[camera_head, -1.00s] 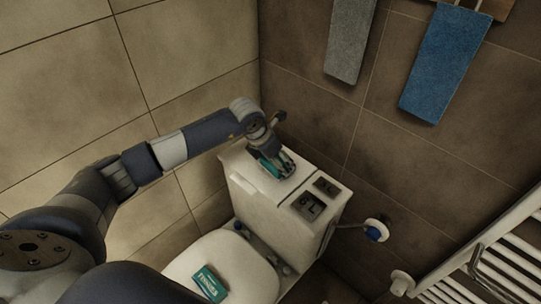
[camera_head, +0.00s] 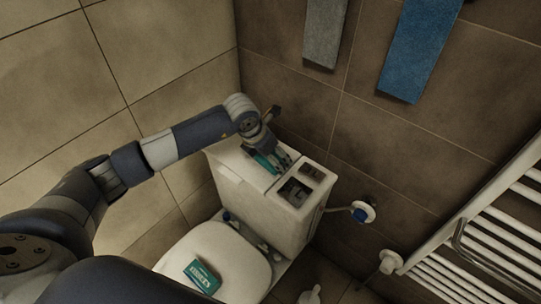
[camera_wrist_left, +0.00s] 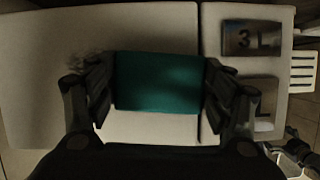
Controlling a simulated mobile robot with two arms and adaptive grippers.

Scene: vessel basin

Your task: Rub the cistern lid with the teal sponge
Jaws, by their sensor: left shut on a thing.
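The teal sponge (camera_head: 265,161) is held between the fingers of my left gripper (camera_head: 272,158), low over the cistern lid (camera_head: 229,158). In the left wrist view, the sponge (camera_wrist_left: 158,82) lies flat between the two fingers of the left gripper (camera_wrist_left: 158,88). There the pale lid (camera_wrist_left: 55,70) spreads left of and around it. The sponge's right side is close to a dark seam in the top. It looks in contact with the lid, but its underside is hidden.
Dark flush buttons (camera_head: 303,181) sit right of the seam. A teal box (camera_head: 202,275) lies on the closed toilet seat (camera_head: 228,252). A blue valve knob (camera_head: 360,214) and a white towel radiator (camera_head: 490,235) are to the right. A blue towel (camera_head: 418,50) hangs above.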

